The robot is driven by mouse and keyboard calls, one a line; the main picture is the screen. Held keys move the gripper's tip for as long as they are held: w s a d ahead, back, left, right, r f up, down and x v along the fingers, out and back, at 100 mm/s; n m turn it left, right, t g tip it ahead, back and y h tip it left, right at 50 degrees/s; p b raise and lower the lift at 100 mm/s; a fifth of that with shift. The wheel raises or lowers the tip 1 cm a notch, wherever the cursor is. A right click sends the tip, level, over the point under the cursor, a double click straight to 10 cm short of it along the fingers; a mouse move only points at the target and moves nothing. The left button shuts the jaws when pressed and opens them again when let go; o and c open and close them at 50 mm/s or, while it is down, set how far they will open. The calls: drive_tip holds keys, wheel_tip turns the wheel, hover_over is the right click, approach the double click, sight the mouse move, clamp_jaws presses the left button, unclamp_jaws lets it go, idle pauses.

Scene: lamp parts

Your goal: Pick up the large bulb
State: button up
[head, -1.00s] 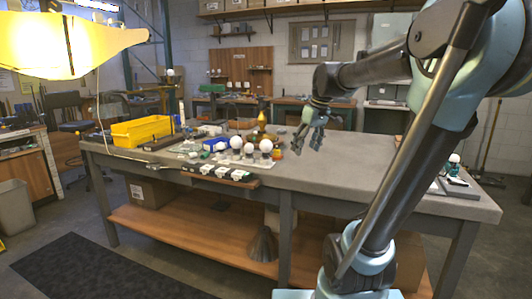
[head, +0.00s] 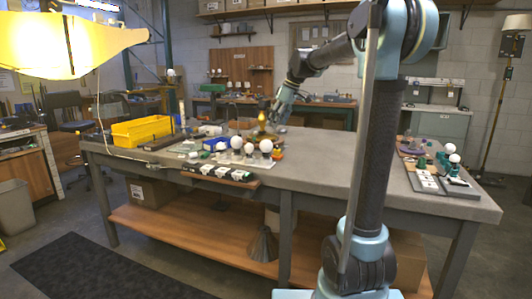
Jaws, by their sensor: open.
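Three white round bulbs stand in a row on the workbench (head: 330,165): a left bulb (head: 236,142), a middle bulb (head: 249,149) and a right bulb (head: 266,146). The right one looks slightly the largest, but at this size I cannot be sure. My gripper (head: 276,118) is open and points down, above and behind the right bulb. It is close to a yellow-brown lamp part (head: 262,117) in the picture; I cannot tell whether they touch. No bulb is in my gripper.
A strip with switches (head: 220,174) lies along the front edge. More bulbs and parts sit on a board (head: 440,185) at the right. The bench middle is clear.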

sight(267, 147)
drive_tip(key=x, duration=0.8)
drive_tip(key=shift+s+x, duration=0.1)
drive_tip(key=shift+x, duration=1.25)
drive_tip(key=shift+s+x, duration=0.15)
drive_tip(key=shift+x, duration=1.25)
drive_tip(key=c, duration=1)
